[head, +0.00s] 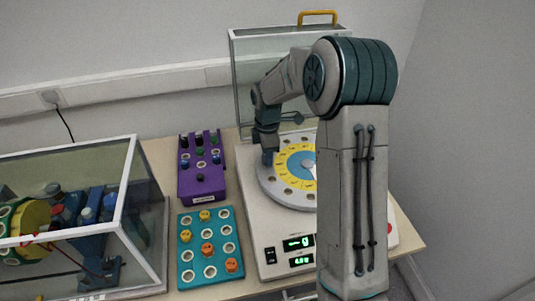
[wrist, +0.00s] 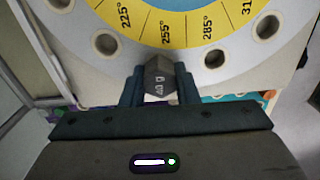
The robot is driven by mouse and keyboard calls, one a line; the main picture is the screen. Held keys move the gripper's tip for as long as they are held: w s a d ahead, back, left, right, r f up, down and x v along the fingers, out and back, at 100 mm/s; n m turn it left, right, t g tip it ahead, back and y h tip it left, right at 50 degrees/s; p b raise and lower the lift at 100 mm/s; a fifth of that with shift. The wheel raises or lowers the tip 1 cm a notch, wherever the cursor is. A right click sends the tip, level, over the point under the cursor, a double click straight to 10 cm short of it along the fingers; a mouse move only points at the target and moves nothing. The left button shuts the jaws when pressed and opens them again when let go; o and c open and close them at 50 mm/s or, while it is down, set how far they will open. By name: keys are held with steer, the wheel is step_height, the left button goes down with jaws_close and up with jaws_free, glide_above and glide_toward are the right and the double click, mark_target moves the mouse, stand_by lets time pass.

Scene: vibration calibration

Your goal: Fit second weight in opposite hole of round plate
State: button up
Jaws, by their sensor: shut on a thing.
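My gripper (wrist: 160,85) is shut on a small grey six-sided weight (wrist: 160,78) with a marking on its top. The round plate (wrist: 120,72) is pale grey, with a ring of holes and a yellow degree dial. The weight is at the plate's rim, between two visible empty holes, near the 255° mark. I cannot tell whether it is in a hole or above one. In the head view my gripper (head: 267,157) is at the left edge of the round plate (head: 268,190). My arm hides the plate's right part; no other weight is clearly visible on it.
The plate sits on a white balance machine (head: 255,228) with green displays. Left of it stand a purple rack (head: 205,185) and a teal rack (head: 190,225) holding colored pieces. A clear-sided case (head: 130,195) with machinery is at far left. A clear panel (head: 240,80) stands behind.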

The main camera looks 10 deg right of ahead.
steer(key=shift+f, duration=0.35)
steer(key=o, duration=1)
steer(key=shift+r, duration=0.1)
step_height(320, 180, up, 14)
steer(key=shift+f+b, duration=0.15)
steer(key=shift+b, duration=0.7)
